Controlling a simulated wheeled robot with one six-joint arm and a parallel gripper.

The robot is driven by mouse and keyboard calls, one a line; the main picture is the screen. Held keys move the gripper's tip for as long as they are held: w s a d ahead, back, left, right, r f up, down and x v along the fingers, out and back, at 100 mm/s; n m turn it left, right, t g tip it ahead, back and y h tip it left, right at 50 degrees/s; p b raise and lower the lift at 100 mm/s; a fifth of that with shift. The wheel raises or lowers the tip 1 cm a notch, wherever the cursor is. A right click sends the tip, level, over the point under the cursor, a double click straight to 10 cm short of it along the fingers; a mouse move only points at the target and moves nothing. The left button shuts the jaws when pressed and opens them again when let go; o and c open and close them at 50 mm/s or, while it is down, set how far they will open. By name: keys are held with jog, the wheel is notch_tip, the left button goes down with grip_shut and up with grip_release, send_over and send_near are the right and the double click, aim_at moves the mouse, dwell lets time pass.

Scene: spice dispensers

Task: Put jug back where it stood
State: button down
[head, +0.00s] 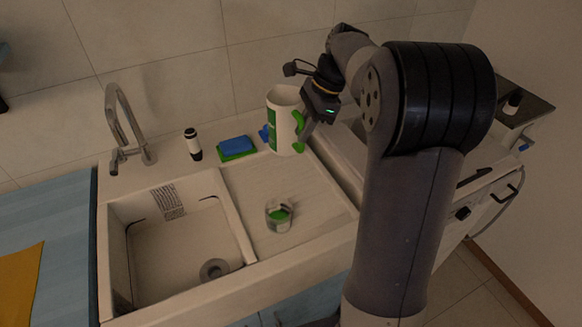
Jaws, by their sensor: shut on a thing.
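The jug (283,116) is white with green patches and a green handle on its right side. It stands upright at the back right of the sink's draining board, or just above it; I cannot tell whether its base touches. My gripper (303,134) is at the jug's right side, shut on the green handle. The fingertips are partly hidden by the handle and the dim light.
A small cup with green inside (279,215) stands on the draining board (318,205). A blue and green sponge (236,147) and a black and white bottle (193,144) are at the back. The basin (180,250) and tap (122,125) are left.

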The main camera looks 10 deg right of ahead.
notch_tip(320, 180, down, 9)
dwell(0.5)
jog(key=shift+f, duration=0.2)
jog(key=c, duration=1.4)
grip_release()
jog(key=v, duration=1.2)
jog(key=shift+r, duration=0.15)
